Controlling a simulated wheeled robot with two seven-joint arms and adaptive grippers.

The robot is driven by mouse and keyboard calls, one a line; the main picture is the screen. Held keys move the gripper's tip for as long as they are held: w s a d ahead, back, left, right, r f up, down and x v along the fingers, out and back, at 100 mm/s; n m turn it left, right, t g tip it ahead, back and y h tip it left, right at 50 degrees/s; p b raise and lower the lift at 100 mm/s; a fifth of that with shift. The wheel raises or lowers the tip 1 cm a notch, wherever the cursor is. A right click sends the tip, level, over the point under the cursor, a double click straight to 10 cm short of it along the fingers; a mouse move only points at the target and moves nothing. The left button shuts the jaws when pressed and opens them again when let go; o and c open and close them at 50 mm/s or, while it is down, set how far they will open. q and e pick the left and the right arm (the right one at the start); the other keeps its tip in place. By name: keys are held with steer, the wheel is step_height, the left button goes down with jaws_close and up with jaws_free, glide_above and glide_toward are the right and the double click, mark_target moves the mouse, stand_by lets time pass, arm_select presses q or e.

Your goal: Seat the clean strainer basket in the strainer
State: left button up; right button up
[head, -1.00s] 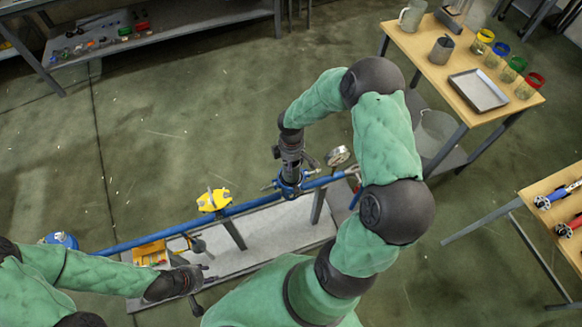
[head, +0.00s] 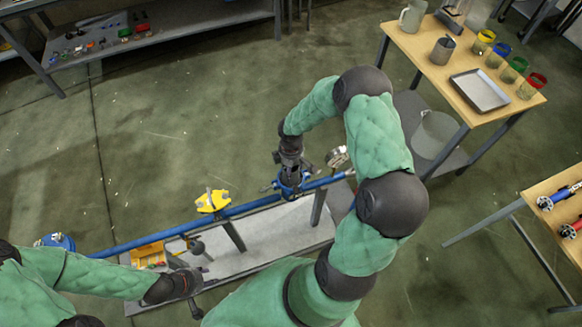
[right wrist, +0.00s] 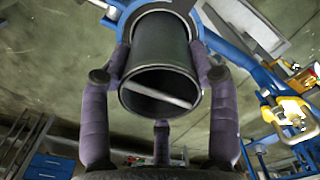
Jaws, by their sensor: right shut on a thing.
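The strainer (head: 291,190) is a blue fitting on the blue pipe line; its blue body also shows behind the basket in the right wrist view (right wrist: 220,38). My right gripper (head: 291,164) is upright directly over it. In the right wrist view the fingers of this gripper (right wrist: 160,78) are closed around the dark cylindrical strainer basket (right wrist: 160,45), which has a pale bar across its near end. The basket's far end is hidden, so I cannot tell how deep it sits in the strainer. My left gripper (head: 196,281) is near the bench's left end; its fingers are unclear.
A pressure gauge (head: 337,156) stands just right of the strainer. A yellow fitting (head: 212,201) and an orange box (head: 150,254) are to the left. A wooden table (head: 425,45) with a metal tray (head: 480,90) and several jars stands at upper right.

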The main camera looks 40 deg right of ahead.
steer(key=shift+f, duration=0.3)
steer(key=o, duration=1.6)
steer(key=shift+o, duration=0.2)
steer(key=shift+r, duration=0.15)
steer(key=shift+r, duration=0.3)
step_height(320, 180, up, 12)
steer(key=p, duration=0.3)
steer(key=s+a+f+m+y, duration=0.25)
steer(key=a+f, duration=0.25)
steer(key=a, duration=0.3)
steer(key=s+a+f+m+y, duration=0.1)
steer(key=a+f+m, duration=0.3)
steer(key=a, duration=0.5)
steer(key=s+a+f+m, duration=0.4)
steer(key=s+a+f, duration=0.3)
steer(key=s+a, duration=0.1)
steer(key=shift+s, duration=0.6)
